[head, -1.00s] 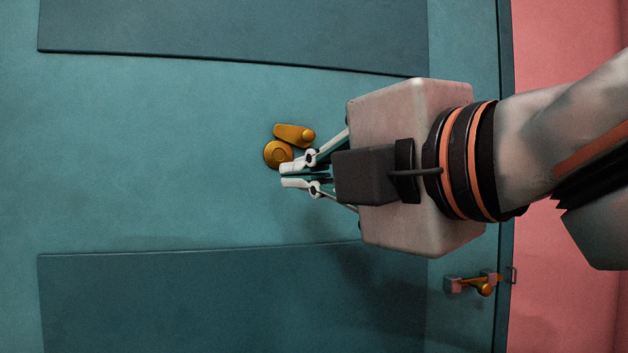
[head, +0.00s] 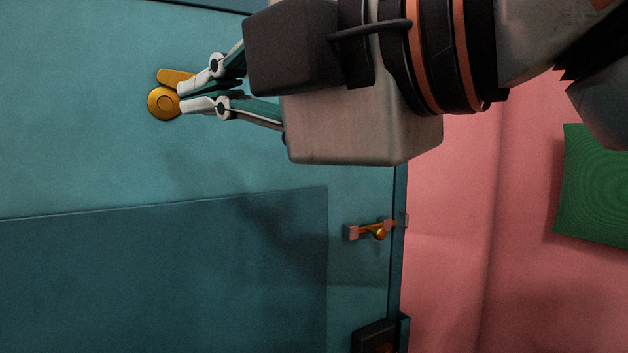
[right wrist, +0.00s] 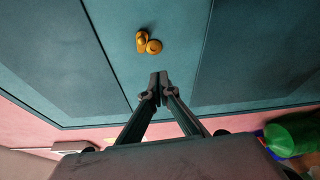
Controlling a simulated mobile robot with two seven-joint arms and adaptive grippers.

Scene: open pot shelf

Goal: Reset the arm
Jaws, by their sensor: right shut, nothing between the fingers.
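My right gripper (head: 190,97) reaches in from the upper right in the head view, in front of a teal panelled door-like surface (head: 80,165). Its fingers are closed with nothing between them. A round brass knob (head: 163,103) and a brass plate or lever (head: 174,77) sit on the teal surface just left of the fingertips. In the right wrist view, the fingertips (right wrist: 158,83) are together, and the round knob (right wrist: 154,47) shows beyond them with a visible gap. The left gripper is in neither view.
A small brass latch (head: 378,232) sits near the teal surface's right edge, with a dark fitting (head: 376,338) below it. A pink wall (head: 455,220) and green cushion-like object (head: 594,185) are at right. A green rounded object (right wrist: 292,135) shows at lower right in the wrist view.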

